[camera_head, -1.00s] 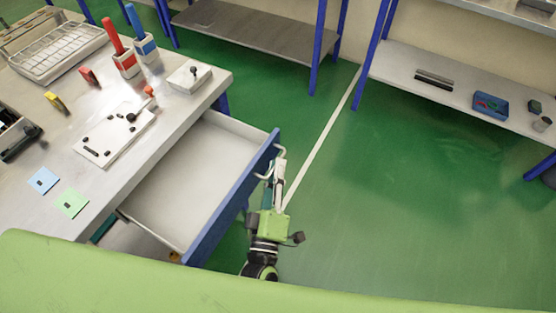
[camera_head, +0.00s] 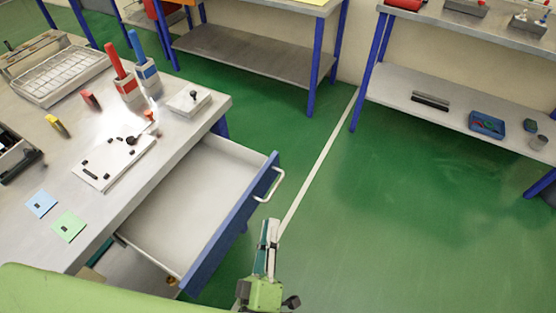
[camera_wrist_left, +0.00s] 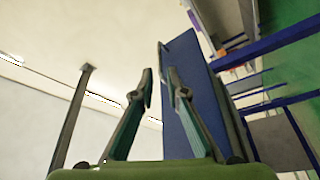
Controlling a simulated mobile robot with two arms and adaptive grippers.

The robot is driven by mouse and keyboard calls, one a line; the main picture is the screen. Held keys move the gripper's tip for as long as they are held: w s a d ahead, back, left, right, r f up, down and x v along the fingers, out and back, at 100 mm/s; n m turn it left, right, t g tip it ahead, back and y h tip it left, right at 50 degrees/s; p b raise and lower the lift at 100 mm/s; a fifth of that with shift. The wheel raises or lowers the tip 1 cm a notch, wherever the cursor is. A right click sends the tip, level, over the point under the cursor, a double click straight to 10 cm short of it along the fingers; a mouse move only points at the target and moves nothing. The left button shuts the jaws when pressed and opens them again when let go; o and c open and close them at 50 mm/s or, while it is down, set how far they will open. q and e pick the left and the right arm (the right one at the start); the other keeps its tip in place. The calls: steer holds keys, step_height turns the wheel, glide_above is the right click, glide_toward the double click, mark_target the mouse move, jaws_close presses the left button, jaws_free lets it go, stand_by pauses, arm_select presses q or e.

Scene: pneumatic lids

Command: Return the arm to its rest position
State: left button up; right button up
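My left gripper (camera_head: 268,228) is at the lower middle of the head view, in front of the open drawer. It is apart from the white drawer handle (camera_head: 279,186). In the left wrist view its two fingers (camera_wrist_left: 160,85) are spread with nothing held between them. A blue panel (camera_wrist_left: 200,95), apparently the drawer front, stands beyond the fingers there. The drawer (camera_head: 190,195) is pulled out from the table and looks empty inside. My right gripper is not in view.
The worktable (camera_head: 165,125) on the left bears a wire basket (camera_head: 60,75), red and blue-handled tools in holders and a white plate (camera_head: 115,160). Shelves with blue legs stand at the back. The green floor (camera_head: 400,220) to the right of the drawer is clear.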

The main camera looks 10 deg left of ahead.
arm_select(q)
steer(key=s+f+m+g+h, duration=0.25)
steer(key=f+m+g, duration=0.2)
steer(key=f, duration=0.95)
steer(key=s+f+m+g+h, duration=0.1)
steer(key=s+f+m+g, duration=0.3)
steer(key=f, duration=1)
steer(key=s+a+f+m+g+y, duration=0.1)
steer(key=s+a+f+m+g, duration=0.1)
steer(key=s+a+f+g, duration=0.3)
steer(key=s+a+f+m+g+y, duration=0.2)
steer(key=s+a+f+g, duration=0.4)
steer(key=s+a+f, duration=0.5)
steer(key=s+f+m, duration=0.1)
steer(key=s+f, duration=0.2)
steer(key=s, duration=0.3)
steer(key=shift+s+a+f+m, duration=0.25)
steer(key=shift+s+a+m, duration=0.1)
steer(key=shift+a, duration=0.05)
